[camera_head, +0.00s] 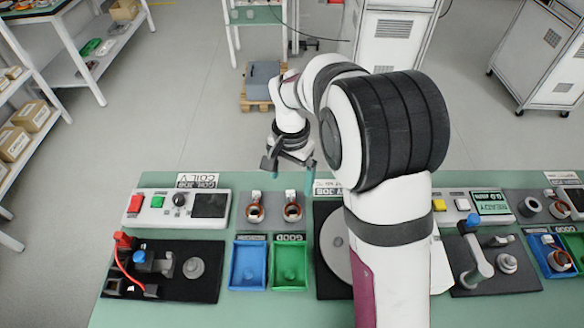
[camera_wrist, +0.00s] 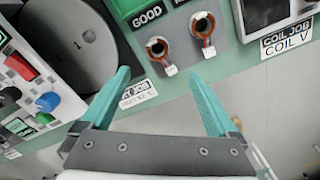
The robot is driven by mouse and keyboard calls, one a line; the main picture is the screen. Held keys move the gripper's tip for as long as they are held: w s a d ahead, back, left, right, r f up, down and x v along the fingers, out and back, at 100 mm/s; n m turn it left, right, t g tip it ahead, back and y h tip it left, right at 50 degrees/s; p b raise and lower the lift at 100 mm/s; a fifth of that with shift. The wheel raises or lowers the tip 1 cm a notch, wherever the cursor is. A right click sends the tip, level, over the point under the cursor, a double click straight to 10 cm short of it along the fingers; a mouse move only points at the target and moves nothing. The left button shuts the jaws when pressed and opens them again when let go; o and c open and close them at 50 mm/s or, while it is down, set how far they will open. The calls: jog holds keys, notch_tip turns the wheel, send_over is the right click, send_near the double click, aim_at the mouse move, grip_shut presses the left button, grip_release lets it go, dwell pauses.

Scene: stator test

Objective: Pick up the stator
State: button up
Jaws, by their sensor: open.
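Two stators, copper-coloured rings with white connectors, sit side by side on a grey plate: the left one (camera_head: 255,212) and the right one (camera_head: 292,212). In the wrist view they appear near the top centre, one (camera_wrist: 157,47) beyond the gap between the fingers and one (camera_wrist: 203,25) further up and right. My gripper (camera_head: 289,168) is open and empty behind the stators, near the bench's far edge. In the wrist view its teal fingers (camera_wrist: 160,78) are wide apart, with no stator between them. More stators (camera_head: 558,209) stand at the far right of the bench.
A blue bin (camera_head: 234,265) and a green bin (camera_head: 275,279) stand in front of the stators. A coil test box (camera_head: 155,219) and a black fixture (camera_head: 206,290) are to the left. A grey disc (camera_head: 333,258) lies right, partly behind my arm. Another blue bin (camera_head: 537,262) holds a stator.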

aim_at(293, 208)
jog(key=f, duration=1.2)
jog(key=shift+s+d+f, duration=0.15)
jog(key=shift+d+f, duration=0.1)
jog(key=shift+f, duration=0.15)
grip_shut()
